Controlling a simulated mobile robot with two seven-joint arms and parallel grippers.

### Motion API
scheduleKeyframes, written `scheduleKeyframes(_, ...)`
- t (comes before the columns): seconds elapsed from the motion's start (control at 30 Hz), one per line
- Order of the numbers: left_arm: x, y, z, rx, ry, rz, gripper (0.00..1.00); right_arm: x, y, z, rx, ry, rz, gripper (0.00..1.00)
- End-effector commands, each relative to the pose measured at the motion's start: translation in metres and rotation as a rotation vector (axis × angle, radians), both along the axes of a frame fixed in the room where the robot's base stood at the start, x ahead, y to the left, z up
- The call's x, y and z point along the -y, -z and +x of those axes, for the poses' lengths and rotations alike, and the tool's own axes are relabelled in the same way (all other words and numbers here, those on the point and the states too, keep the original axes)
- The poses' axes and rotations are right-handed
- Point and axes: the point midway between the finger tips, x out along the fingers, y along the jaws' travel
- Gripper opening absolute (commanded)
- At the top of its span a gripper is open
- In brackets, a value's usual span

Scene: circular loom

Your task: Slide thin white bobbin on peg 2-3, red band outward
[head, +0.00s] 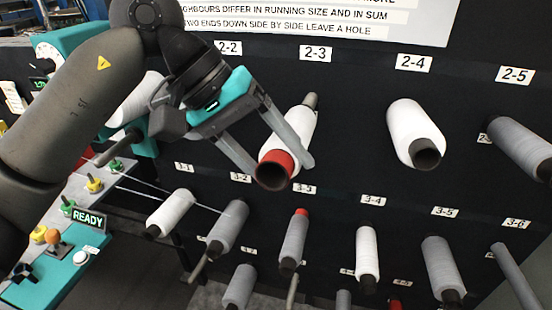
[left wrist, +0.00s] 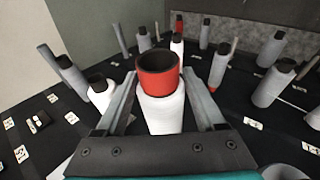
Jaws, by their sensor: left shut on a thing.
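The white bobbin (head: 291,135) has a red band (head: 277,159) around its outer end, which faces away from the panel. My left gripper (head: 280,165) is shut on it, one finger on each side near the banded end. In the left wrist view the bobbin (left wrist: 163,112) stands between the fingers (left wrist: 161,95), with its red band (left wrist: 158,84) and dark hollow end towards the camera. The bobbin lies below the 2-3 label (head: 315,54). A grey-brown stub (head: 310,100) shows at its far end; whether this is the peg or the tube I cannot tell. My right gripper is not in view.
A white bobbin (head: 413,128) sits below label 2-4, and a grey one (head: 520,144) below 2-5. A lower row holds several bobbins, including a grey one with a red tip (head: 294,240). A teal READY console (head: 60,275) stands lower left.

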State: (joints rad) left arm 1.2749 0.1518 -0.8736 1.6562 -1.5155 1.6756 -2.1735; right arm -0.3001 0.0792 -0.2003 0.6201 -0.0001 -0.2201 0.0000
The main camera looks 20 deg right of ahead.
Motion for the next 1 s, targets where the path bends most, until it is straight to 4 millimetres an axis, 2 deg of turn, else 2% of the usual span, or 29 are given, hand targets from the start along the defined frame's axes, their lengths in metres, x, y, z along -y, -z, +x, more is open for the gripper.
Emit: scheduleKeyframes(1.0, 0.027, 0.006, 0.039, 0.002, 0.000, -0.002, 0.00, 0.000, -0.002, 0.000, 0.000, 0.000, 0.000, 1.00)
